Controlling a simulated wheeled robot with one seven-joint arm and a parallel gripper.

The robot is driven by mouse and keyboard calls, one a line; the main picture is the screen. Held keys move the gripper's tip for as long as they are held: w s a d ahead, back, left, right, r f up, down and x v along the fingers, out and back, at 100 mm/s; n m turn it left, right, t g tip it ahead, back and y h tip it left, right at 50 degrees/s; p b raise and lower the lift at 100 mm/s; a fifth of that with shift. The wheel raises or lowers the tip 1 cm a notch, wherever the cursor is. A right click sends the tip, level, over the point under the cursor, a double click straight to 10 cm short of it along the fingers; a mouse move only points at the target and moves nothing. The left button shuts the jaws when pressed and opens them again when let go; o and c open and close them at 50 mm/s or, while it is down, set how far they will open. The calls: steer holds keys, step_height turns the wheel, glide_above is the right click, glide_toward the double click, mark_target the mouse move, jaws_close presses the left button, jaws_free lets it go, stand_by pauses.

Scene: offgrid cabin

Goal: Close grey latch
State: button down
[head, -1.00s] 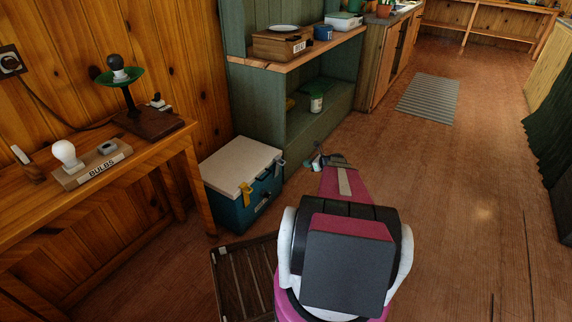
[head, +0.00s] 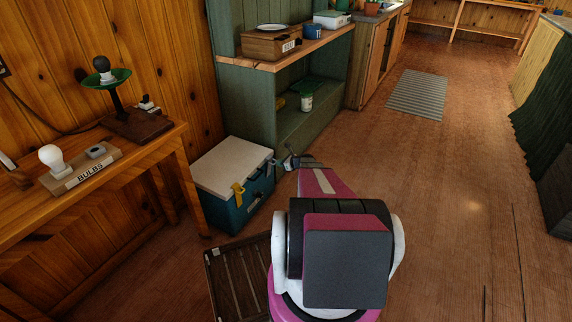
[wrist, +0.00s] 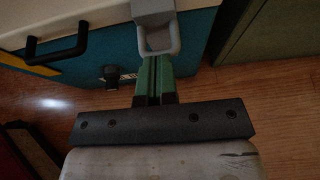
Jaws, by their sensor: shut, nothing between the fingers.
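A teal cooler (head: 233,217) with a white lid (head: 232,165) stands on the floor left of my arm. The grey latch (wrist: 157,30) is on its front, at the top middle of the wrist view, with a squared loop at its lower end. A yellow latch (head: 238,194) is further left on the same front. My gripper (wrist: 156,62) has green fingers, shut and empty, with their tips at the loop of the grey latch. I cannot tell whether they touch it. In the head view my gripper (head: 292,160) is just right of the cooler's front corner.
A black handle (wrist: 58,46) and a dark knob (wrist: 111,75) stick out from the cooler. A green shelf unit (head: 310,125) stands behind it. A wooden bench (head: 120,170) is at the left, a slatted dark crate (head: 238,285) below. The floor to the right is open.

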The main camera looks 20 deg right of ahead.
mark_target(271, 159)
steer(key=shift+w+a+f, duration=0.2)
steer(key=shift+w, duration=0.05)
steer(key=shift+r, duration=0.1)
steer(key=shift+w+a+r, duration=0.7)
steer(key=shift+w+a, duration=0.05)
steer(key=shift+w, duration=0.2)
steer(key=shift+r, duration=0.1)
